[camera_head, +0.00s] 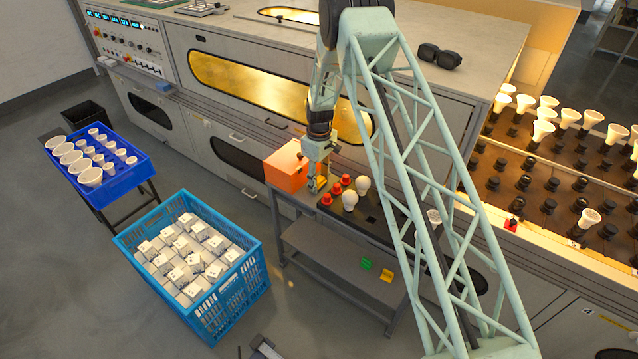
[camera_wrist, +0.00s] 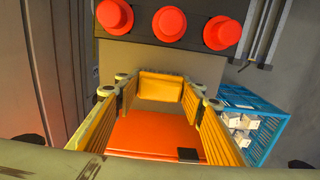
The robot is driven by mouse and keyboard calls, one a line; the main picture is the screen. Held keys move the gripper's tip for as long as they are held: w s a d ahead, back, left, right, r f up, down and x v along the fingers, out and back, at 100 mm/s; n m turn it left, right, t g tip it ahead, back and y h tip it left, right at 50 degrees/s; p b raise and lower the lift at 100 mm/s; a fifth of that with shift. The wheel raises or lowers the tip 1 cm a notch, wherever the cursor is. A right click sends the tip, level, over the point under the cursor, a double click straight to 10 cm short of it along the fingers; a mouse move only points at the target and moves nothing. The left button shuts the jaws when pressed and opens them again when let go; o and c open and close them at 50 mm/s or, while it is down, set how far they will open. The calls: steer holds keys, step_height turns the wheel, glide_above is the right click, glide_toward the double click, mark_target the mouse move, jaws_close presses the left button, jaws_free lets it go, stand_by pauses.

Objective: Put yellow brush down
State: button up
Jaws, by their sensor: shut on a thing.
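My gripper (camera_head: 317,185) is low over the left part of the small grey workbench (camera_head: 340,262), between an orange box and a row of red knobs. In the wrist view my gripper (camera_wrist: 160,88) has its fingers wide apart, shut on a yellow block-like thing, which I take to be the yellow brush (camera_wrist: 160,85). Much of the brush is hidden by the fingers. I cannot tell whether it touches the bench. The orange box (camera_head: 286,167) stands left of the gripper, and an orange-red surface (camera_wrist: 150,135) shows between the fingers in the wrist view.
Red knobs (camera_head: 336,190) and white bulbs (camera_head: 363,184) stand just right of the gripper. A blue crate (camera_head: 240,305) of white boxes and a blue tray (camera_head: 125,185) of bulbs stand left. A bulb rack (camera_head: 550,205) is at the right.

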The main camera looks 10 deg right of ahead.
mark_target(319, 179)
steer(key=shift+f, duration=0.15)
steer(key=o, duration=1.1)
steer(key=shift+c, duration=0.2)
step_height(319, 179, up, 12)
steer(key=p, duration=0.1)
steer(key=shift+r, duration=0.25)
stand_by(0.6)
